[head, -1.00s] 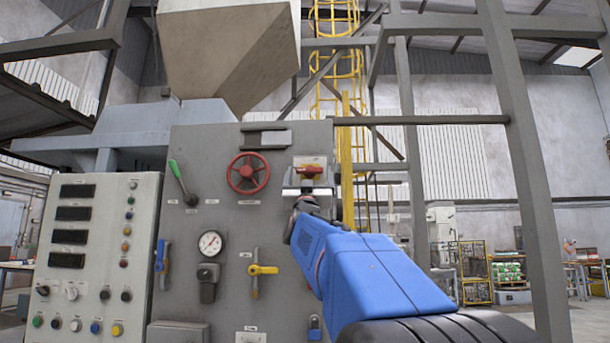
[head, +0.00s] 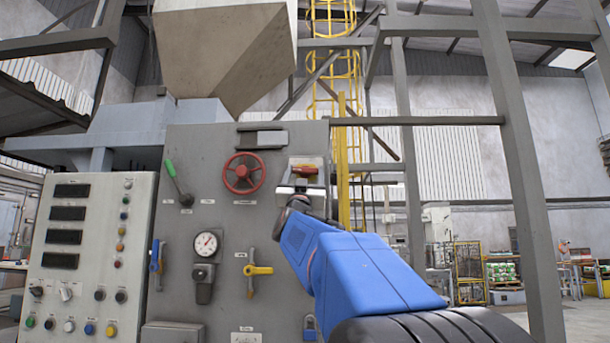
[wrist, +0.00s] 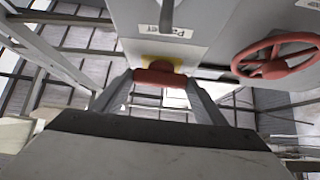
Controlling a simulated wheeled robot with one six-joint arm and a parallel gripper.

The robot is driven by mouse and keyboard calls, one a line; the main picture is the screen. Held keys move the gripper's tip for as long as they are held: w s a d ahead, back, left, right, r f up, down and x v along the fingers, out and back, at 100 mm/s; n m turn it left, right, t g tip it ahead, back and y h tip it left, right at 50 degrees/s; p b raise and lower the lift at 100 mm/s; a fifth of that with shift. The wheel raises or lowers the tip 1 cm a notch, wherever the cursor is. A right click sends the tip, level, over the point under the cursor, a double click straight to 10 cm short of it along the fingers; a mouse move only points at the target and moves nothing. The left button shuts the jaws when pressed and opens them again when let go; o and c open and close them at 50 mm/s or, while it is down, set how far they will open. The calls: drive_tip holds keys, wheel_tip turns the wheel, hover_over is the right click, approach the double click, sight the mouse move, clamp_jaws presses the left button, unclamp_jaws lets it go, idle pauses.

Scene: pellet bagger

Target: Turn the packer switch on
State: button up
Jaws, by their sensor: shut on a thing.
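The packer switch is a red handle (head: 305,170) on a yellow plate, at the upper right of the grey machine panel. In the wrist view the red handle (wrist: 158,77) lies between the two fingers, with a "Packer" label (wrist: 170,31) upside down near it. My gripper (head: 301,180) is shut on the red handle; it also shows in the wrist view (wrist: 158,88). The fingers hide part of the switch in the head view. I cannot tell the switch's exact setting.
A red handwheel (head: 243,173), a green lever (head: 178,183), a gauge (head: 206,244) and a yellow valve handle (head: 258,270) sit on the same panel, left of the gripper. A button console (head: 85,260) stands further left. A grey steel post (head: 523,170) rises at right.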

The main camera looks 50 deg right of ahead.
drive_tip(key=m+g+h, duration=0.1)
drive_tip(key=m+g, duration=0.2)
drive_tip(key=m+g+h, duration=0.1)
drive_tip(key=m+g, duration=0.1)
drive_tip(key=m, duration=0.1)
drive_tip(key=m+g+h, duration=0.1)
drive_tip(key=m+g, duration=0.2)
drive_tip(key=shift+w+a+m+g, duration=0.2)
drive_tip(key=shift+w+m+g, duration=0.1)
drive_tip(key=shift+m, duration=0.1)
drive_tip(key=m+g, duration=0.5)
drive_tip(key=m, duration=0.1)
drive_tip(key=shift+w+a+r+y, duration=0.1)
drive_tip(key=shift+y, duration=0.3)
drive_tip(key=m+g+y, duration=0.1)
drive_tip(key=m, duration=0.1)
drive_tip(key=m+g, duration=0.1)
drive_tip(key=m+g+y, duration=0.1)
drive_tip(key=m, duration=0.1)
drive_tip(key=shift+r+m+y, duration=0.25)
drive_tip(key=shift+m+y, duration=0.05)
drive_tip(key=shift+r+m+g+y, duration=0.15)
drive_tip(key=shift+m+g+y, duration=0.45)
drive_tip(key=shift+m+y, duration=1.1)
drive_tip(key=o, duration=1.1)
drive_tip(key=shift+c, duration=0.2)
drive_tip(key=shift+a, duration=0.1)
